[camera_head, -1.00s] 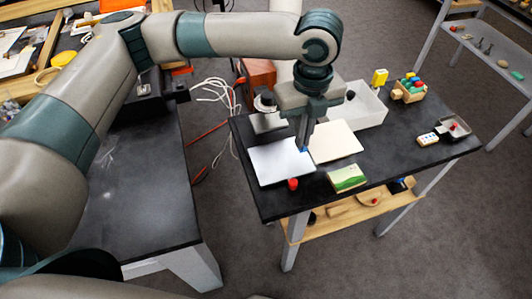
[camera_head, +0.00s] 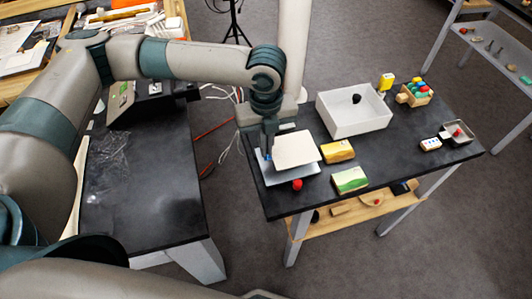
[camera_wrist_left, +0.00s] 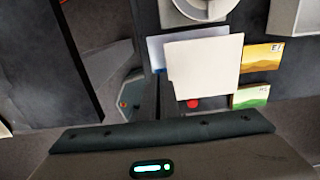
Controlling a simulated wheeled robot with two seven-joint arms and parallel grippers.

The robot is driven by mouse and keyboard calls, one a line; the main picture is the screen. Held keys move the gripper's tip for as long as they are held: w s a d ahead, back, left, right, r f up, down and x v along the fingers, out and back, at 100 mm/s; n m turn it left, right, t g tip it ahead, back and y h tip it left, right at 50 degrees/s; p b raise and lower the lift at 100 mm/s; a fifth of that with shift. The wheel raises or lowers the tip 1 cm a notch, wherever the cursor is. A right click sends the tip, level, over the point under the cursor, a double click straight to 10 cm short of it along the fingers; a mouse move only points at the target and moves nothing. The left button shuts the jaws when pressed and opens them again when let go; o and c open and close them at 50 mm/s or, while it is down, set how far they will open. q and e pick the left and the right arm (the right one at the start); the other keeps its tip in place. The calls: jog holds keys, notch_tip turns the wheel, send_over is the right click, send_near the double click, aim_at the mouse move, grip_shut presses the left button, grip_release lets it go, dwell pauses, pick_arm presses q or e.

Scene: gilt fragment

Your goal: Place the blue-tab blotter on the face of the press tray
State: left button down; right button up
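The blotter is a cream sheet (camera_head: 297,149) with a small blue tab at its left edge, mostly covered by my fingers. My left gripper (camera_head: 268,153) is shut on the tab end. In the left wrist view, the blotter (camera_wrist_left: 207,65) extends right from the fingers (camera_wrist_left: 160,98). The press tray is a pale blue-white plate (camera_head: 292,175) under the blotter, showing at its left and front edges. The blotter overlaps most of it and looks slightly above it; contact cannot be told. My right gripper is not in view.
A red knob (camera_head: 297,184) stands at the tray's front edge. A yellow card (camera_head: 338,151) and a green card (camera_head: 350,180) lie to the right. A white bin (camera_head: 353,116) stands behind.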

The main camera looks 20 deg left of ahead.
pick_arm(q)
jog(key=shift+f+p, duration=0.3)
jog(key=shift+f, duration=0.25)
notch_tip(320, 180, down, 2)
jog(key=shift+p, duration=0.4)
jog(key=shift+f, duration=0.45)
jog(key=shift+f, duration=0.1)
jog(key=c, duration=2)
grip_release()
